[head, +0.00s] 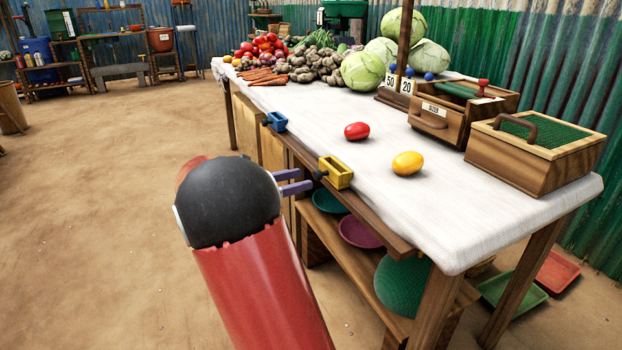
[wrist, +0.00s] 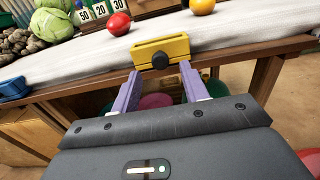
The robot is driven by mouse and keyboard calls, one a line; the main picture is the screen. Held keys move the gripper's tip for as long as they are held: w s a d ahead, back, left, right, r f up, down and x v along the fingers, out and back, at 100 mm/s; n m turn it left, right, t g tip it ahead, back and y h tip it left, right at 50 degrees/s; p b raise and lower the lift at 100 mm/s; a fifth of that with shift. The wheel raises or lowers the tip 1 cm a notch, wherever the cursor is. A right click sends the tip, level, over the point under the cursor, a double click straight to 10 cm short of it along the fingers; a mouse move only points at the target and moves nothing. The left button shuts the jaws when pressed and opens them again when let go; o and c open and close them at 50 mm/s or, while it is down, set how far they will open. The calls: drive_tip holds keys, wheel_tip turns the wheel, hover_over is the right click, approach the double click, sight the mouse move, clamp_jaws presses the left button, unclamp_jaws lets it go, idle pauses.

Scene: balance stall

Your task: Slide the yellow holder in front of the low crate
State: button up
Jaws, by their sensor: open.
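The yellow holder (head: 336,172) sits at the table's front edge on a wooden rail (head: 375,225), its dark round knob (wrist: 160,61) facing me. It also shows in the wrist view (wrist: 178,46). My gripper (wrist: 160,76) is open and empty, its two purple fingers pointing at the holder, one to each side of the knob's line. The tips are close to the knob; contact is not clear. Two wooden crates stand at the table's right: one with a labelled front and knob (head: 436,125), and a nearer one with green mesh and a handle (head: 520,165). I cannot tell which is the low crate.
A blue holder (head: 275,122) sits farther left along the same edge. A red ball-like item (head: 357,131) and a yellow one (head: 407,163) lie on the white tabletop (head: 470,210). The rail right of the yellow holder looks clear. Bowls stand on the shelf below.

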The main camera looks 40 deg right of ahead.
sight(315, 176)
drive_tip(key=shift+x, duration=2.1)
clamp_jaws()
